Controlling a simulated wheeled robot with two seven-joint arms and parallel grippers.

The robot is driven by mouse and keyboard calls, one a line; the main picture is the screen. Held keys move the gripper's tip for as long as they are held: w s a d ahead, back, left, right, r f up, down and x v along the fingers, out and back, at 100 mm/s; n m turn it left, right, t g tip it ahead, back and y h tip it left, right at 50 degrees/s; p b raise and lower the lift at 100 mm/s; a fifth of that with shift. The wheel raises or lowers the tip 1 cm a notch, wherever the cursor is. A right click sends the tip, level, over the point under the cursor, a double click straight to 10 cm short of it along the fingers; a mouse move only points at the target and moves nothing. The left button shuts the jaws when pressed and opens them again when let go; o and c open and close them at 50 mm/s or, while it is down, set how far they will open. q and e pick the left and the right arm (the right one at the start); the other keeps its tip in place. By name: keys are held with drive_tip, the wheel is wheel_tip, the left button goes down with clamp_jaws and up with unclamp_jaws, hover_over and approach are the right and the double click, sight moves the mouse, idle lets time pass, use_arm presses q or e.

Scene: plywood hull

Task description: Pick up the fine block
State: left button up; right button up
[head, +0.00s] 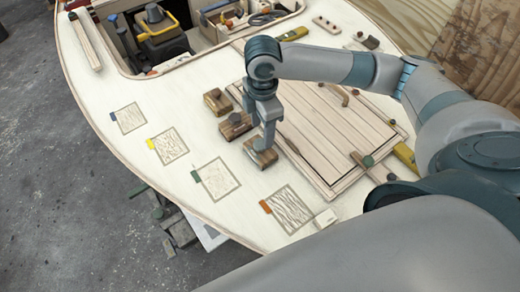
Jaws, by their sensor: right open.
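Several wooden blocks with dark tops stand in a row on the pale plywood deck: a far block (217,101), a middle block (235,125) and a near block (251,158). I cannot tell by markings which one is the fine block. My right gripper (266,147) points down at the near block, its fingers at the top of that block and hiding part of it. The jaws are open. Whether the fingers touch the block is too small to tell. My left gripper is not in view.
Textured squares with blue, yellow, green and orange tags lie along the deck's left edge, such as the green-tagged square (215,190). A slatted hatch (335,125) lies right of the blocks. An open bay (205,38) holds tools. A small pale block (326,218) sits near the front.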

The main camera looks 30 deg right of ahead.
sight(260, 144)
drive_tip(key=shift+s+a+f+p, duration=0.15)
drive_tip(key=shift+f+p, duration=0.2)
drive_tip(key=shift+f, duration=0.2)
drive_tip(key=f+p, duration=0.1)
drive_tip(key=f, duration=0.2)
drive_tip(key=shift+a, duration=0.2)
drive_tip(key=shift+f, duration=0.55)
clamp_jaws()
